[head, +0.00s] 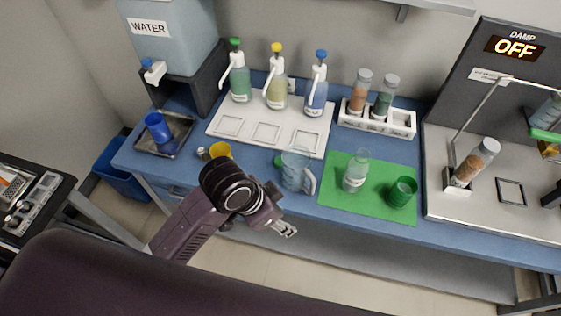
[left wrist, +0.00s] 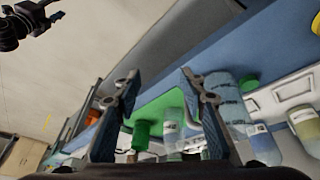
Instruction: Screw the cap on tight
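A clear bottle (head: 356,172) with a white label stands on the green mat (head: 335,197); no cap shows on it. It also shows in the left wrist view (left wrist: 173,127). A green cup-like piece (head: 402,192) is on the mat to its right, also in the left wrist view (left wrist: 141,134). My left gripper (head: 286,229) is in front of the bench edge, apart from these things. The left wrist view shows its fingers (left wrist: 160,74) open and empty. My right gripper is out of view.
A tube rack (head: 375,120) is at the back. A grey station with a tube (head: 467,170) is at right. Open space lies before the bench.

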